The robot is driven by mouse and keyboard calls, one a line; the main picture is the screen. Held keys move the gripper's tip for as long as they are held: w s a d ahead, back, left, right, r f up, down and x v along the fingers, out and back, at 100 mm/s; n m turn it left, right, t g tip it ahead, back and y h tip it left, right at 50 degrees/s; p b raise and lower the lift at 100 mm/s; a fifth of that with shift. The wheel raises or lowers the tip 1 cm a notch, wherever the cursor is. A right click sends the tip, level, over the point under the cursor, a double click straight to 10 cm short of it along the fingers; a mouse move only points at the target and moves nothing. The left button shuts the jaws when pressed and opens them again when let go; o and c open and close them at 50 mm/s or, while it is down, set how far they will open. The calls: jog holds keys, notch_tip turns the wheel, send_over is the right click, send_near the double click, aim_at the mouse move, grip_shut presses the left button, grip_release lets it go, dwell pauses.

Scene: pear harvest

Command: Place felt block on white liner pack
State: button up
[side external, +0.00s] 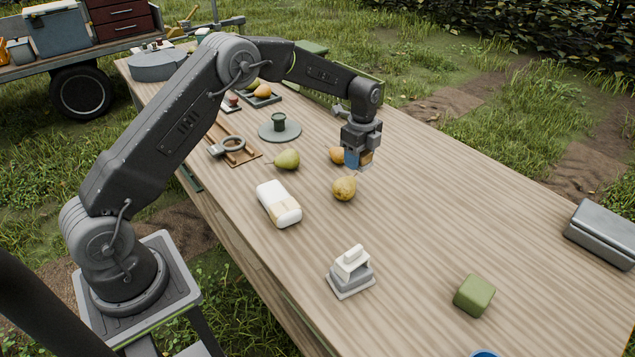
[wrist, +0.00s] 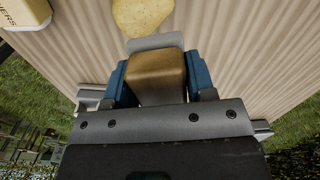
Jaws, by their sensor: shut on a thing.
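My gripper (side external: 357,162) is over the middle of the table, pointing down, with blue fingers. In the wrist view its fingers (wrist: 158,80) are shut on a tan-brown block, which I take as the felt block (wrist: 157,68). A flat grey edge shows just past it. The block (side external: 367,159) is partly hidden by the fingers in the side view; whether it touches the table I cannot tell. The white liner pack (side external: 275,196), with a tan band, lies on the table left of and nearer than my gripper. Its lettered corner (wrist: 20,14) shows at the wrist view's upper left.
A pear (side external: 344,188) lies close below my gripper, another (side external: 337,155) beside it, and a greener pear (side external: 287,160) near the pack. A grey-and-white handled object (side external: 351,275) and a green block (side external: 475,295) stand nearer the front. The table right of my gripper is clear.

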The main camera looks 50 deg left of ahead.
jog(key=s+a+r, duration=0.2)
jog(key=s+a, duration=0.6)
jog(key=s, duration=0.1)
jog(key=s+a+r, duration=0.3)
jog(key=s+a, duration=0.5)
jog(key=s, duration=0.1)
jog(key=s+m, duration=0.1)
jog(key=s, duration=0.9)
send_over(278, 197)
jog(key=f, duration=0.7)
jog(key=shift+s+a+f, duration=0.1)
jog(key=shift+a, duration=0.1)
jog(key=shift+d+f, duration=0.1)
jog(key=shift+f, duration=1.95)
jog(key=shift+f, duration=0.1)
jog(key=o, duration=0.9)
